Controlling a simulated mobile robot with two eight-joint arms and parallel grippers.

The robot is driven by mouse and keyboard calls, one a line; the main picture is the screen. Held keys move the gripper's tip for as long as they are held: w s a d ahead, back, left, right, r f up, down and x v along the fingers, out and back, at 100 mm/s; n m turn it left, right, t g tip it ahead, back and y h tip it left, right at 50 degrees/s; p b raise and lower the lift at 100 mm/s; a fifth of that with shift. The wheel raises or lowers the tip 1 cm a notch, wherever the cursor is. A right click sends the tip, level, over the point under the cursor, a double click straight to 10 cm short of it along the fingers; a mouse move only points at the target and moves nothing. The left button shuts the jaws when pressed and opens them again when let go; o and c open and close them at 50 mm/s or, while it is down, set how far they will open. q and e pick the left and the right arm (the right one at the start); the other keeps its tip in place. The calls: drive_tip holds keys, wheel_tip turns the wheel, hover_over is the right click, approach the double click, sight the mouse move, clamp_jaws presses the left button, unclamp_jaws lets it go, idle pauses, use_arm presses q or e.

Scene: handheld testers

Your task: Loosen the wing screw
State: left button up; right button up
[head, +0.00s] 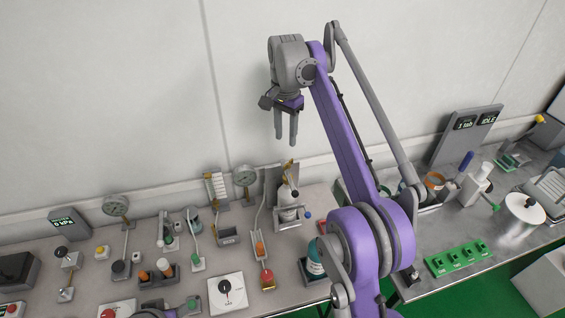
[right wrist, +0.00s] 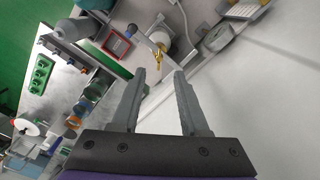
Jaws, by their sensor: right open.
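A small brass-coloured piece (head: 290,166), which looks like the wing screw, sits at the top of a grey and white device (head: 288,196) by the back wall. In the right wrist view the brass piece (right wrist: 160,52) shows beyond the fingertips, roughly in line with the gap between them. My right gripper (head: 286,141) is open and empty, pointing down, and appears above the device in the head view. It also shows open in the right wrist view (right wrist: 160,74). It is apart from the brass piece.
Gauges (head: 245,175) on stands and several small testers crowd the bench left of the device. A teal bottle (head: 315,260) stands in front of it. A green socket strip (head: 458,259) lies at right. The wall is close behind; the air around the gripper is clear.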

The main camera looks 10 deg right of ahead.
sight(286, 165)
wheel_tip(286, 165, down, 9)
drive_tip(key=shift+s+b, duration=0.1)
drive_tip(key=shift+b, duration=0.85)
drive_tip(key=shift+f, duration=0.55)
use_arm(q)
drive_tip(key=f, duration=0.1)
drive_tip(key=s+f, duration=0.1)
drive_tip(key=f, duration=0.1)
drive_tip(key=shift+s+f, duration=0.15)
drive_tip(key=shift+s, duration=0.05)
use_arm(e)
clamp_jaws()
